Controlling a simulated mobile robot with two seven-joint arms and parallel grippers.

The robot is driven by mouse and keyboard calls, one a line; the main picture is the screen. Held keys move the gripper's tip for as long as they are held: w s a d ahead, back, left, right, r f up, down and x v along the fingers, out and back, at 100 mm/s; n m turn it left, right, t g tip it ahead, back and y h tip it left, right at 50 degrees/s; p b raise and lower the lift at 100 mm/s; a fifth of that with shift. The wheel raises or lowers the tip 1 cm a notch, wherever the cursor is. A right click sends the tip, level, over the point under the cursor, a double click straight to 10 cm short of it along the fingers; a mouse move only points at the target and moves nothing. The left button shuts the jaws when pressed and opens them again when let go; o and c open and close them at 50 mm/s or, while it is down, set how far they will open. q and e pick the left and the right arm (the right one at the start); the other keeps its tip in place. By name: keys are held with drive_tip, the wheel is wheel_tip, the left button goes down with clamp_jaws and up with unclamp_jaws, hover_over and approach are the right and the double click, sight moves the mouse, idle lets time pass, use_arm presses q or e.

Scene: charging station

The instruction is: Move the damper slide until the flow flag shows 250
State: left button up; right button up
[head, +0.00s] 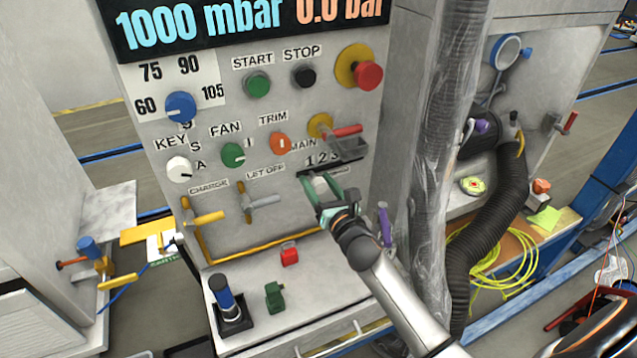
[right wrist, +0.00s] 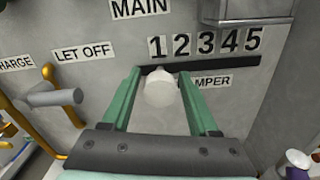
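The damper slide is a pale round knob (right wrist: 161,90) in a dark horizontal slot under the numbers 1 to 5. In the right wrist view it stands at the slot's left part, below the 1 and 2. A label, partly covered, reads "MPER" (right wrist: 212,81). My right gripper (right wrist: 160,76) has its green fingers open, one on each side of the knob, with narrow gaps visible. In the head view my right gripper (head: 319,180) reaches the panel (head: 225,215) at the slot and partly hides the knob. I cannot make out a flow flag. My left gripper is not in view.
The let-off lever (head: 262,202) is to the left. A plastic-wrapped column (head: 437,170) and a black hose (head: 497,215) stand to the right.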

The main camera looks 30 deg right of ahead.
clamp_jaws()
idle(1.1)
